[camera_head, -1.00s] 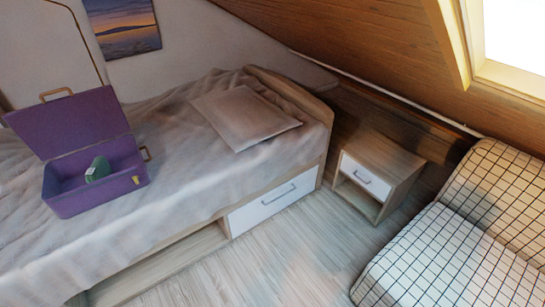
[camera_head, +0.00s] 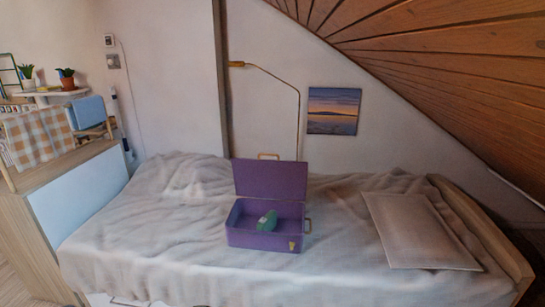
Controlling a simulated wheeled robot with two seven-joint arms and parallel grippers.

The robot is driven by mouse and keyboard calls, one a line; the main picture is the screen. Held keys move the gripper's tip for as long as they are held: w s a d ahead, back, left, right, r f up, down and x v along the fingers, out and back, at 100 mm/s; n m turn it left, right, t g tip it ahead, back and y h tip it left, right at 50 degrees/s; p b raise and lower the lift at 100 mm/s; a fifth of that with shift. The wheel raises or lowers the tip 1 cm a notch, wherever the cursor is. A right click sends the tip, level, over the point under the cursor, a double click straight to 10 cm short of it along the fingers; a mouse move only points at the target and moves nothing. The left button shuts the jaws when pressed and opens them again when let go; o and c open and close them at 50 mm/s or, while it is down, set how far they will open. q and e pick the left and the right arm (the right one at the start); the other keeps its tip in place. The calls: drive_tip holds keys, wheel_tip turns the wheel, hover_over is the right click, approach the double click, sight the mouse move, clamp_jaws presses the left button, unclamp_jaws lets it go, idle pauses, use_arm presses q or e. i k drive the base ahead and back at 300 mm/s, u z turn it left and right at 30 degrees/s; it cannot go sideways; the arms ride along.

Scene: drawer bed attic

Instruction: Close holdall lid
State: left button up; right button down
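The purple holdall (camera_head: 264,239) sits on the bed near the middle of the view, its front towards me. Its lid (camera_head: 270,180) stands open, upright at the back, with a tan handle (camera_head: 268,156) on its top edge. A second handle shows on the right side of the body. A green item with a pale patch (camera_head: 267,221) lies inside the holdall. Neither of my grippers is in view.
The holdall rests on the rumpled bed cover (camera_head: 150,240), with a flat pillow (camera_head: 415,230) to its right. A lamp (camera_head: 298,110) with a curved stem stands behind. A cabinet (camera_head: 80,190) with cloths stands at the left. The sloping wooden ceiling comes down at the right.

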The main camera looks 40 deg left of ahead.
sight(259, 177)
drive_tip(key=u, duration=2.1)
drive_tip(key=k, duration=1.15)
drive_tip(key=u, duration=0.75)
drive_tip(key=i, duration=1.95)
drive_tip(key=z, duration=1.3)
drive_tip(key=i, duration=0.95)
drive_tip(key=z, duration=1.05)
